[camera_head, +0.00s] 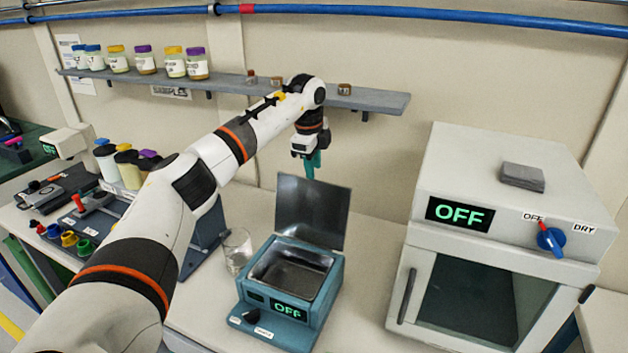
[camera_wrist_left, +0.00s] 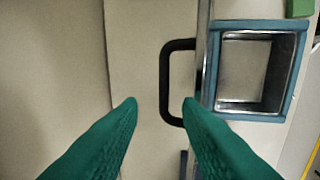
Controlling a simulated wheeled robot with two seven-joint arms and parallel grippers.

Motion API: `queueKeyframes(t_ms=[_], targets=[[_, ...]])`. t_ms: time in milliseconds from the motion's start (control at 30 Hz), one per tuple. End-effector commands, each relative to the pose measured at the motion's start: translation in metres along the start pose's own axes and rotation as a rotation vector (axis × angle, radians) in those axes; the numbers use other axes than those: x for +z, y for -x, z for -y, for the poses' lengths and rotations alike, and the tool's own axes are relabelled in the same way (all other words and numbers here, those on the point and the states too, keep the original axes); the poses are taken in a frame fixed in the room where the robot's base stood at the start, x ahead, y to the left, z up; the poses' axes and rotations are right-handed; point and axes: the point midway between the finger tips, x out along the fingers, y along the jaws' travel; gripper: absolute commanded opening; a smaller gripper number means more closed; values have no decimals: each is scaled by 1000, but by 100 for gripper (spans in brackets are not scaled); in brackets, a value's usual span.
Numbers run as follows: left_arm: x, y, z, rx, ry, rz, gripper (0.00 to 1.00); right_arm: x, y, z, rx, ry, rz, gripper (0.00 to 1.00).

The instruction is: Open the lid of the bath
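The bath (camera_head: 290,285) is a blue-grey box with an open metal basin and a display reading OFF, on the bench in the head view. Its grey metal lid (camera_head: 312,210) stands raised, nearly upright, at the back of the basin. The left wrist view shows the bath (camera_wrist_left: 302,60) at the upper right and the lid's black handle (camera_wrist_left: 165,80) near the middle. My left gripper (camera_head: 312,165) is above the lid's top edge. Contact cannot be told. My right gripper is out of view.
A glass beaker (camera_head: 237,248) stands left of the bath. A white oven (camera_head: 500,240) reading OFF stands at the right. A wall shelf (camera_head: 230,82) with several jars runs behind my arm. Bottles and coloured caps crowd the left; bench between bath and oven is clear.

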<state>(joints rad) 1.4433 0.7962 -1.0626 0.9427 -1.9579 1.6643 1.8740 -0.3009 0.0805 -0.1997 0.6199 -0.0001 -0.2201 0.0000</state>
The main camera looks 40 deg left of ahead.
Motion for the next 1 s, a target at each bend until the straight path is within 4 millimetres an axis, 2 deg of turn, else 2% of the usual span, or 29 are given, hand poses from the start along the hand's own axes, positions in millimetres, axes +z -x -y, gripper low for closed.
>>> queueKeyframes(t_ms=[100,300,433,700,833,900,1000], targets=[[0,25,-1,3,0,1,32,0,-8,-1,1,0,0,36],[1,55,-1,-1,-1,0,32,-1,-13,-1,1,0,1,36],[1,64,-1,-3,-1,0,32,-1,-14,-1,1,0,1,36],[1,66,-1,-4,-1,0,32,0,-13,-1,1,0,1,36],[2,65,0,-3,-42,0,10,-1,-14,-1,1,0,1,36],[6,65,0,0,-134,1,0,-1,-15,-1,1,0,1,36],[15,64,1,6,-373,1,0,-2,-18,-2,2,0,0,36]])
